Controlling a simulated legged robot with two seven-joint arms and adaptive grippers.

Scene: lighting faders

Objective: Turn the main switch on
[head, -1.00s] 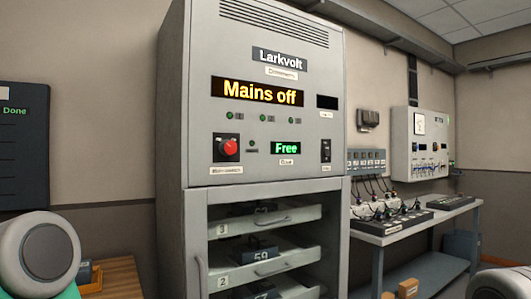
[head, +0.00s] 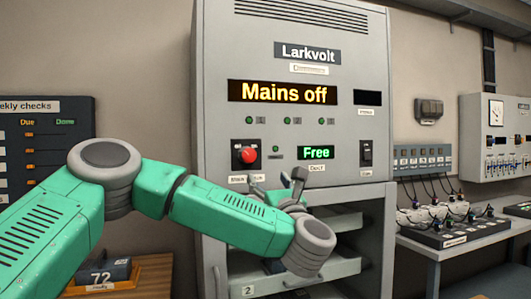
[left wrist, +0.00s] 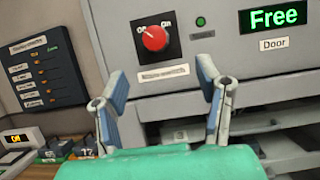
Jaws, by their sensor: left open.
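The main switch (head: 247,155) is a red rotary knob on a dark square plate, low on the left of the grey Larkvolt cabinet's front. In the left wrist view the knob (left wrist: 155,38) has a white mark pointing to the upper left. The amber display (head: 282,93) reads "Mains off". My left gripper (head: 279,182) is open and empty, below and to the right of the knob. In the left wrist view its two fingers (left wrist: 162,75) stand apart, with the knob beyond and above the gap. My right gripper is not in view.
A green "Free" display (head: 316,153) and a black rocker switch (head: 366,153) sit right of the knob. Below are open shelves (head: 340,222). A checks board (head: 45,130) hangs at left. A bench (head: 450,245) with equipment stands at right.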

